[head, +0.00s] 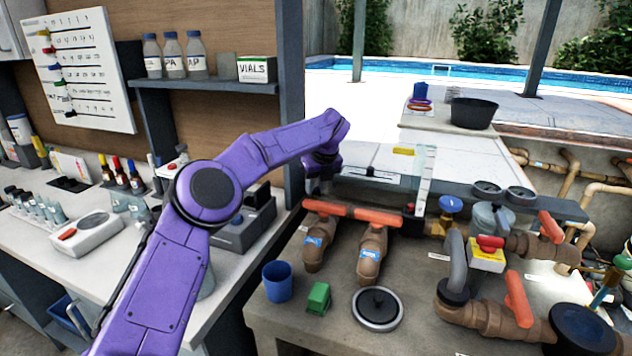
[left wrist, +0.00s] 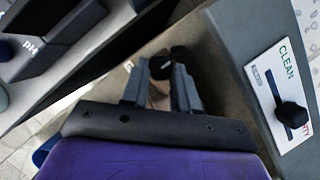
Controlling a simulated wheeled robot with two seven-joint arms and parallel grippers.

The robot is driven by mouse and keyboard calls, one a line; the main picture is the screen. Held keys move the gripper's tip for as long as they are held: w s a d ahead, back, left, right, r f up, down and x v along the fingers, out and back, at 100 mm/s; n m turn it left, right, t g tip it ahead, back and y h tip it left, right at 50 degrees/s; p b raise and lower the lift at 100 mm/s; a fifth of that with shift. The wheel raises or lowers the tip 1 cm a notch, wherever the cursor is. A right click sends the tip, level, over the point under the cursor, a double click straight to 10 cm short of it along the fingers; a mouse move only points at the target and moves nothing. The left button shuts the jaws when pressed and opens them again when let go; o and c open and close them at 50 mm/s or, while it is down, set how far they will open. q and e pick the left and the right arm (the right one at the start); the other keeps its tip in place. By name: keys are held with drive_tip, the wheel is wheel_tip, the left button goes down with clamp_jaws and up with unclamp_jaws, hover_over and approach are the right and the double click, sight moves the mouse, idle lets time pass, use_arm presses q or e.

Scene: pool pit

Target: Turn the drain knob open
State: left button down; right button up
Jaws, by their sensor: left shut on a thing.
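My left gripper (head: 320,183) reaches down at the left end of the grey shelf above the brown pipes, and its fingertips are mostly hidden in the head view. In the left wrist view my left gripper (left wrist: 159,84) is shut on a small dark knob (left wrist: 161,67) between its fingers. I cannot read a label on that knob or tell how far it is turned. Two orange-red handles (head: 323,207) and (head: 379,216) lie level on brown pipes with blue labels, just below and right of the gripper. My right gripper is not in view.
A CLEAN card (left wrist: 280,88) with a black slider sits right of the gripper. A blue cup (head: 277,281), green block (head: 318,298) and round lid (head: 377,307) stand on the bench in front. More valves (head: 518,297) crowd the right. A lab counter (head: 60,262) is left.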

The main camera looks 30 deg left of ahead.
use_arm(q)
drive_tip(key=shift+w+n+g+p, duration=0.1)
drive_tip(key=shift+n+g+p, duration=0.55)
drive_tip(key=shift+n, duration=0.65)
drive_tip(key=shift+f, duration=0.15)
drive_tip(key=c, duration=1)
unclamp_jaws()
drive_tip(key=shift+c, duration=0.2)
drive_tip(key=shift+o, duration=1)
drive_tip(key=shift+w+a+f, duration=0.1)
drive_tip(key=shift+a, duration=0.05)
drive_tip(key=p+v, duration=0.1)
drive_tip(key=v, duration=0.9)
drive_tip(key=shift+r, duration=0.2)
